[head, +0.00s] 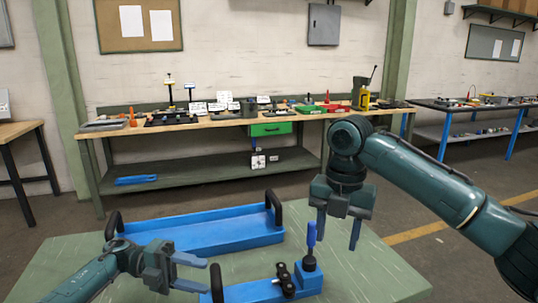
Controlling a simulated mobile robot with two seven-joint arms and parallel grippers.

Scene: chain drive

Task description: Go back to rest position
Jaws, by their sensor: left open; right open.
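My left gripper (188,273) is at the lower left, its two blue-grey fingers apart and pointing right, with nothing between them. It is in front of a long blue tray (215,234) with black end handles. My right gripper (337,233) points down over the right part of the green table (365,262), fingers apart. A blue upright handle (311,236) stands on a blue fixture (308,277) and appears near its left finger; I cannot tell whether they touch. A black part (284,278) sits on the fixture, whose left end has a black handle (216,283).
A long workbench (225,122) with tools, small cards, a green bin (270,129) and a yellow press (363,95) stands along the back wall. Another bench is at the right, and a wooden table (18,128) at the left. The green table's right side is bare.

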